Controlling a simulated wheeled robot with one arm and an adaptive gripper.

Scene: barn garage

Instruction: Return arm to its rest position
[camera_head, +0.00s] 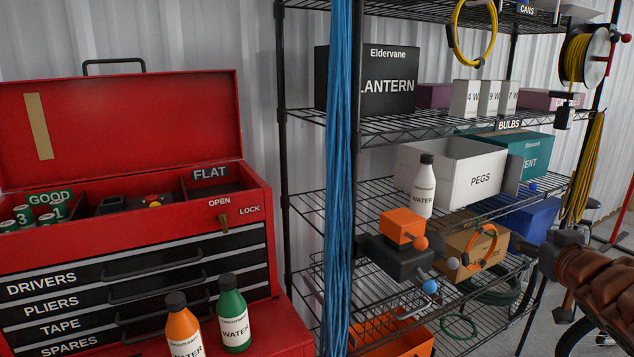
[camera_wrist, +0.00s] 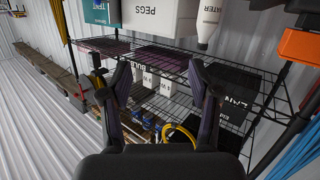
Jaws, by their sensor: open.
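My gripper (camera_wrist: 162,75) shows in the wrist view, with its two dark fingers spread apart and nothing between them. This view is upside down and faces the wire shelf (camera_wrist: 110,42). The small white bulb boxes (camera_wrist: 150,81) appear beyond the fingers. In the head view the wire shelf (camera_head: 395,120) stands right of the red tool chest (camera_head: 110,100).
A white PEGS box (camera_head: 478,175), a white bottle (camera_head: 424,187) and a black LANTERN box (camera_head: 375,70) stand on the shelf. A blue cord bundle (camera_head: 342,150) hangs in front. Orange (camera_head: 184,330) and green (camera_head: 233,310) bottles stand by the chest. A brown padded object (camera_head: 600,280) is at right.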

